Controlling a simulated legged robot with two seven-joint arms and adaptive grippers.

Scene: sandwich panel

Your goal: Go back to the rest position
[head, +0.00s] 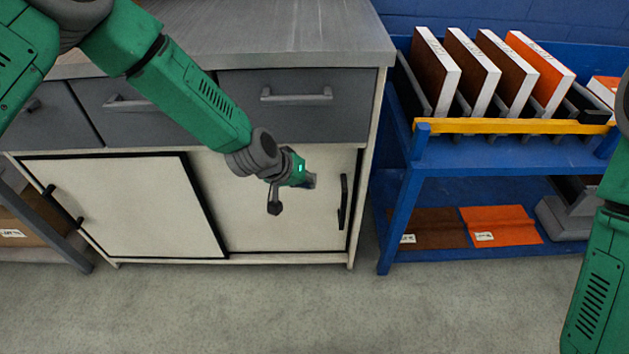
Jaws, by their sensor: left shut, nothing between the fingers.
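My left arm comes in from the upper left in the head view. Its gripper (292,189) is shut and empty, in front of the cabinet's right sliding door (240,222). It is to the left of that door's black vertical handle (343,202), and appears apart from it. My right arm shows only in part along the right edge of the picture. My right gripper is out of the picture.
The cabinet has a grey top (270,35), grey drawers (300,95) and a left door (122,208). A blue rack (470,157) on the right holds several brown and orange panels. The floor (230,310) in front is clear.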

